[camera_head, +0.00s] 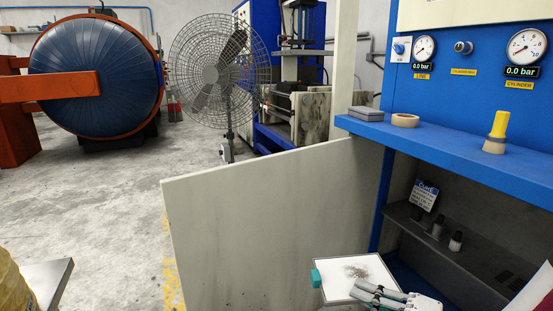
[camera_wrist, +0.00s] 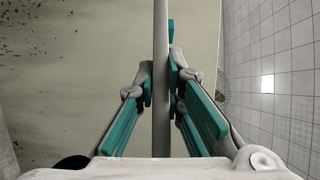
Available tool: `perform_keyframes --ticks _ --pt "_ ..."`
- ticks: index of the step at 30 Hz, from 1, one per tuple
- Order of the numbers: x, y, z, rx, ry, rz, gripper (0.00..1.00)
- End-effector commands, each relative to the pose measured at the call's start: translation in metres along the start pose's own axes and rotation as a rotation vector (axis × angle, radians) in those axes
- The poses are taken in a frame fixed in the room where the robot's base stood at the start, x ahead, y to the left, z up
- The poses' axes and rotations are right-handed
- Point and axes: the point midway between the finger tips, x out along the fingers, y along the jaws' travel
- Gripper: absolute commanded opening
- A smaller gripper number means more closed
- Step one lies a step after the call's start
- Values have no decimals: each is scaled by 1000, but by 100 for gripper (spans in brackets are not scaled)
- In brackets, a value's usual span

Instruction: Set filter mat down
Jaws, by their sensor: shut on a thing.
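The filter mat (camera_head: 340,268) is a thin white square with a dark grey smudge in its middle and a teal tab at its left edge. It is at the bottom right of the head view, in front of the pale panel. In the wrist view the filter mat (camera_wrist: 161,40) is seen edge-on as a narrow upright strip. My gripper (camera_head: 365,289) reaches over the mat from the right. In the wrist view its teal-padded fingers (camera_wrist: 162,85) close on the mat from both sides. What lies under the mat is hidden.
A pale upright panel (camera_head: 270,220) stands behind and left of the mat. The blue press (camera_head: 470,150) is on the right, with a ledge holding a tape roll (camera_head: 405,120) and a yellow-topped item (camera_head: 498,132). A dark lower shelf (camera_head: 450,255) holds small bottles. A fan (camera_head: 222,75) stands behind.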

Motion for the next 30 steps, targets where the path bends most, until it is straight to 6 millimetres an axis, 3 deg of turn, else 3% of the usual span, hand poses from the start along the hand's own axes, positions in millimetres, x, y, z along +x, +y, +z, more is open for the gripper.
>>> perform_keyframes --ticks 10,23,30 --pt "-1 -2 -2 -4 3 1 0" --pt "-2 -21 -9 -3 14 -1 0" --pt "8 -34 -16 -1 81 -3 0"
